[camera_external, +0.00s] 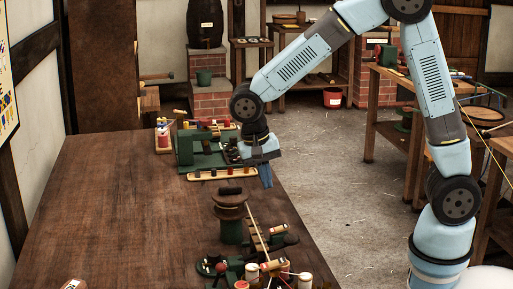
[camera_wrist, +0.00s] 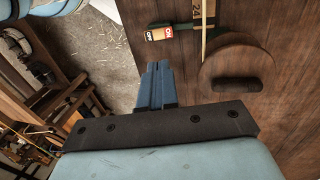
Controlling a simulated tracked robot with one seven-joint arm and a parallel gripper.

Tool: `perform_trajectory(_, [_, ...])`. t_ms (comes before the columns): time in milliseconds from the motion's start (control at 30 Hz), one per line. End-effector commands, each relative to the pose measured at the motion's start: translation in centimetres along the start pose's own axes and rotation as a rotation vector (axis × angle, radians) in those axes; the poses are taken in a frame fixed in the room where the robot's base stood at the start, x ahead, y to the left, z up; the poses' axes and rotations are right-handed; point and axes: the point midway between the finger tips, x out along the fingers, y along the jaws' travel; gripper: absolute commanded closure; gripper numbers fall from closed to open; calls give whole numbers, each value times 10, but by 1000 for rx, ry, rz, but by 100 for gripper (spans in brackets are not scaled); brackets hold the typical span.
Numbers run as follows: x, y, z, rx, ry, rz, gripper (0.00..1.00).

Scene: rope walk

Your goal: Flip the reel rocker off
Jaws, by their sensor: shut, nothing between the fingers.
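The reel rocker (camera_wrist: 158,34) is a small block with a cream part and an orange-red part, lettered, at the end of a dark green bar in the wrist view. It appears small in the external view (camera_external: 278,229), right of the reel. Which side is pressed down I cannot tell. The reel (camera_wrist: 236,82) is a round brown wooden disc with a black handle; it stands on a green post in the external view (camera_external: 230,207). My gripper (camera_external: 266,182) is shut and empty, above the table's right edge. In the wrist view its blue fingers (camera_wrist: 157,72) point toward the rocker, apart from it.
A pale wooden strip (camera_external: 258,232) runs beside the reel. More green fixtures with spools and knobs (camera_external: 252,270) stand at the front. A green machine (camera_external: 198,150) stands at the far end. The table's left half (camera_external: 110,200) is mostly clear.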

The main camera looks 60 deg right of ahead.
Motion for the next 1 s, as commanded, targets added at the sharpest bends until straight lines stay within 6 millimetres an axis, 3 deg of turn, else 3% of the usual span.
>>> perform_trajectory(200, [-11,0,0,0,0,0,100])
perform_trajectory(1000, [-12,14,2,0,-1,4,100])
